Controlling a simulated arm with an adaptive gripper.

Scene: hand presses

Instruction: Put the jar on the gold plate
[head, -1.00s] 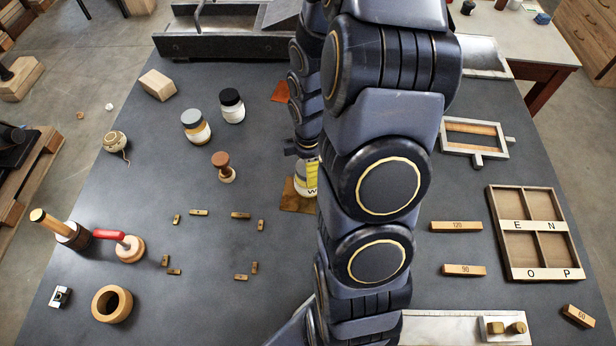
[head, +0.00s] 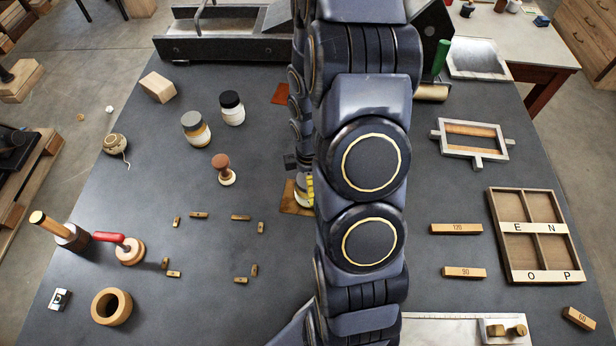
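A jar with a white body and a yellow label (head: 307,188) shows just left of my arm, its right side hidden behind the arm. It overlaps the gold-brown plate (head: 289,202) in the picture, and I cannot tell whether it rests on it or is held just above it. A small dark part of my gripper (head: 291,161) shows above and left of the jar. The fingertips are hidden behind my arm, so their opening and any grip on the jar do not show.
A grey-lidded jar (head: 196,130) and a black-lidded jar (head: 232,108) stand to the left, near a wooden-knobbed stamp (head: 223,168). An orange-red plate (head: 281,93) lies farther back. Small type blocks (head: 241,217) lie in front. A compartment tray (head: 536,232) is at right.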

